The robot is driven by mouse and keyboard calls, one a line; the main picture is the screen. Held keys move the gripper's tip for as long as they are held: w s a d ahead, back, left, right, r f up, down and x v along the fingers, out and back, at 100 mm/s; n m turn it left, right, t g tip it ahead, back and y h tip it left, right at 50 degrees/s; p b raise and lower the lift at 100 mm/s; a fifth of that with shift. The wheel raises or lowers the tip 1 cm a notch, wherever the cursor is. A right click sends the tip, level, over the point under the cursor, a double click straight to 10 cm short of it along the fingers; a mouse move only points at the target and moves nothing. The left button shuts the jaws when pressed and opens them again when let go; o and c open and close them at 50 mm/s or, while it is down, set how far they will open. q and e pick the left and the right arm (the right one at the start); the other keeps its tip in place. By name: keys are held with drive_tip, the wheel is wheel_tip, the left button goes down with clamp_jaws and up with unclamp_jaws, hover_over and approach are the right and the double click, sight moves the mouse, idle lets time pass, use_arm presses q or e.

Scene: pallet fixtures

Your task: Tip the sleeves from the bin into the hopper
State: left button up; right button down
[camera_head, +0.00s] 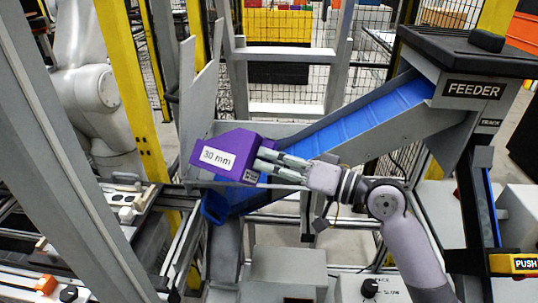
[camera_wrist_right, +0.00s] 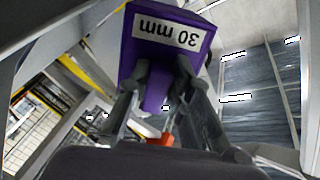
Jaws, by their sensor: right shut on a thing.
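The bin (camera_head: 222,155) is a purple box with a white "30 mm" label. My right gripper (camera_head: 264,165) is shut on its right end. The bin is held tilted above the lower end of the blue feeder belt, between the grey hopper walls (camera_head: 201,92). In the right wrist view the bin (camera_wrist_right: 165,55) is above the two fingers of my right gripper (camera_wrist_right: 162,78), with its label upside down. I see no sleeves; the inside of the bin is hidden in both views. My left gripper is out of view.
A blue ribbed conveyor (camera_head: 362,116) climbs right to the feeder head (camera_head: 472,89) with its black top. Grey frame posts and yellow posts (camera_head: 130,85) stand close around the bin. A bench with parts (camera_head: 125,200) is at left. A grey box (camera_head: 282,268) is below.

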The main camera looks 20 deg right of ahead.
drive_tip(key=w+d+m+p, duration=0.1)
drive_tip(key=m+p, duration=0.1)
drive_tip(key=w+f+m+p, duration=0.1)
drive_tip(key=m+p, duration=0.1)
drive_tip(key=m, duration=0.1)
drive_tip(key=d+m+p, duration=0.1)
drive_tip(key=m+p, duration=0.1)
drive_tip(key=shift+w+d+f+m, duration=0.2)
drive_tip(key=shift+w+d+m, duration=0.15)
drive_tip(key=shift+w+m, duration=0.05)
drive_tip(key=m+p, duration=0.1)
drive_tip(key=w+d+m+p, duration=0.1)
drive_tip(key=m+p, duration=0.1)
drive_tip(key=shift+w+d+f, duration=0.1)
drive_tip(key=shift+d+f, duration=0.05)
drive_tip(key=m+p, duration=0.3)
drive_tip(key=shift+w+d+f+m, duration=0.3)
drive_tip(key=shift+w+d, duration=0.05)
drive_tip(key=m, duration=0.2)
drive_tip(key=f+m, duration=0.1)
drive_tip(key=shift+w+d, duration=0.35)
idle(0.4)
